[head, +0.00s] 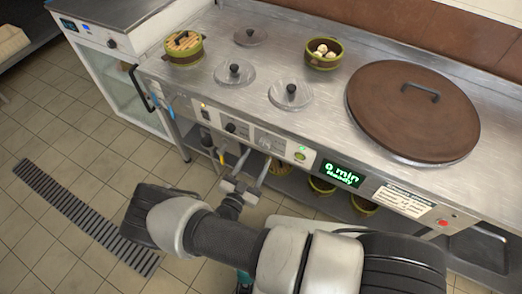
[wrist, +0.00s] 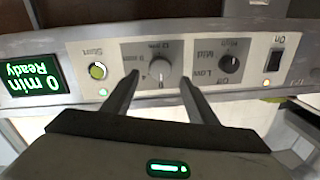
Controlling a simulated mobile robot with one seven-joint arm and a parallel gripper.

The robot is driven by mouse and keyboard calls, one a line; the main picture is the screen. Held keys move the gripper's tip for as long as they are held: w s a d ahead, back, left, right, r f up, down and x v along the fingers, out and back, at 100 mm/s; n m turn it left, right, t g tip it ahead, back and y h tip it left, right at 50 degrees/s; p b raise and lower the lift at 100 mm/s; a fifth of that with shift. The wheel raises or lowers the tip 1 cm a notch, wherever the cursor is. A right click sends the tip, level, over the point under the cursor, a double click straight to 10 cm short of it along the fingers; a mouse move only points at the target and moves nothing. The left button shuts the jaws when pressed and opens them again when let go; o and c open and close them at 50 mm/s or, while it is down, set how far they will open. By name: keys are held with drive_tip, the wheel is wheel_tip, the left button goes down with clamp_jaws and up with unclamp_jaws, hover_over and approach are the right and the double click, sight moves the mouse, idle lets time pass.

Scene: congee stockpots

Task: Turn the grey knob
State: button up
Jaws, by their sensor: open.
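The grey knob (wrist: 160,68) is a round dial on the control panel, with minute markings around it; the wrist view is upside down. It also shows small in the head view (head: 265,142). My gripper (wrist: 159,80) is open, one finger on each side of the knob in the picture. I cannot tell whether the fingertips touch the knob or stop short of the panel. In the head view my gripper (head: 256,161) reaches up toward the panel from below. The green display (wrist: 31,77) reads "0 min Ready".
A black knob (wrist: 229,64) with Low and Mid labels and a black switch (wrist: 274,59) lie to the right in the wrist view; a green Start button (wrist: 97,71) lies left. A large brown lid (head: 413,110), glass lids and bamboo steamers (head: 184,48) are on the counter above.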

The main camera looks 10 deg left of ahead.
sight(264, 146)
drive_tip(key=shift+x, duration=2.4)
drive_tip(key=c, duration=1.1)
